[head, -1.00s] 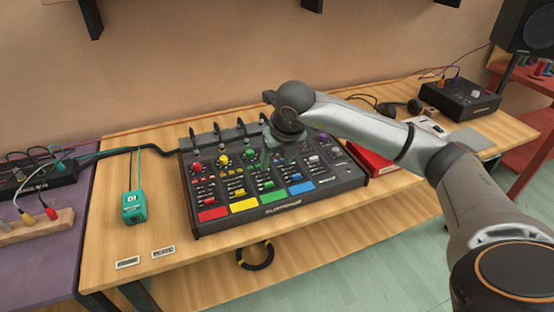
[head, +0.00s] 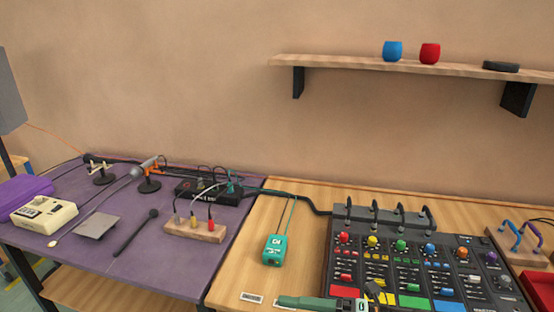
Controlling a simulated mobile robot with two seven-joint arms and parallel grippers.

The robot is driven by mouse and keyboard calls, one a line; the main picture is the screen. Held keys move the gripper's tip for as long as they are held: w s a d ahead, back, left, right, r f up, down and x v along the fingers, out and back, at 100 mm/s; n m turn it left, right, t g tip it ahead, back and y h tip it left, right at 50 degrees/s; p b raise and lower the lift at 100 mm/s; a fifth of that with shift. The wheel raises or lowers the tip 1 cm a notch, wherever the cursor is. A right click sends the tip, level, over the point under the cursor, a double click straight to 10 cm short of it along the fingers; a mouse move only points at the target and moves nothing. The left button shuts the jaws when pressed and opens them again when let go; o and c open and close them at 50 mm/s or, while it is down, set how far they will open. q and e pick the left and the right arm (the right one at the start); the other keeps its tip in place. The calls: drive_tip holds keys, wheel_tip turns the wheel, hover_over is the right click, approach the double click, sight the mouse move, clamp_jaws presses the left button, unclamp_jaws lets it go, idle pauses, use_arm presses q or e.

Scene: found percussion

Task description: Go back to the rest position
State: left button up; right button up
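The mixer (head: 335,250) with coloured knobs and pads stands on the wooden table at the lower right, cut off by the bottom edge. A dark green finger-like part (head: 315,302), which looks like part of my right gripper, shows at the bottom edge, pointing left in front of the mixer. Most of that gripper is out of frame, so its opening and anything in it cannot be told. My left gripper is not in view.
A teal box (head: 274,250) sits on the wooden table left of the mixer. The purple table (head: 150,265) holds a cream device (head: 43,215), a wooden block with plugs (head: 195,231) and a black box (head: 208,191). A shelf (head: 350,64) with blue and red cups hangs above.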

drive_tip(key=w+d+f+m+t+h, duration=0.1)
drive_tip(key=d+f+m+t+h, duration=0.4)
drive_tip(key=m, duration=0.5)
drive_tip(key=w+d+f+m+t+h, duration=0.1)
drive_tip(key=d+f+m+t+h, duration=0.15)
drive_tip(key=m+t, duration=0.6)
drive_tip(key=s+d+f+m+g+h, duration=0.3)
drive_tip(key=s+f+m+g, duration=0.1)
drive_tip(key=s+f, duration=0.3)
drive_tip(key=s+d+f+m+g+h, duration=0.3)
drive_tip(key=s+f+m, duration=0.3)
drive_tip(key=f, duration=0.5)
drive_tip(key=shift+s+f+m+g+h+p, duration=0.4)
drive_tip(key=shift+s+g, duration=0.35)
drive_tip(key=shift+s, duration=0.4)
